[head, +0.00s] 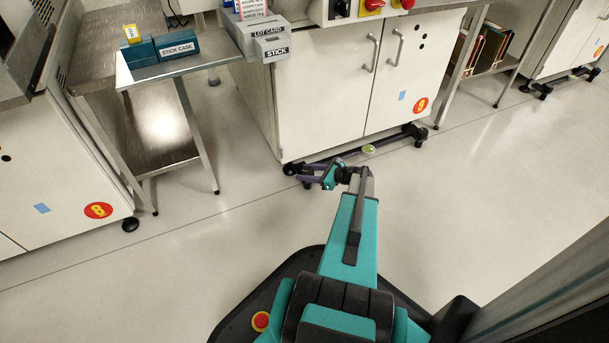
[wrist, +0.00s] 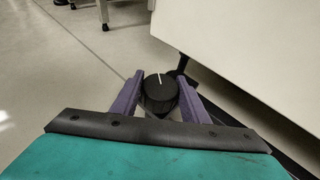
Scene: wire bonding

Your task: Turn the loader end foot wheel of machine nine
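Machine nine, the white cabinet (head: 330,90) in the middle of the head view, has a red round label at its lower right. A black round foot wheel (wrist: 160,93) with a white mark on top shows in the wrist view, below the cabinet's lower edge. My gripper (wrist: 160,80) has its two purple fingers on either side of this wheel. Whether they touch it I cannot tell. In the head view my gripper (head: 312,179) is low at the cabinet's left front corner and hides the wheel there.
A cabinet (head: 50,170) with a red label marked 8 stands at the left. A steel side table (head: 170,68) holding a stick case stands between the cabinets. A dark foot rail (head: 390,142) runs along the middle cabinet's bottom. The floor in front is clear.

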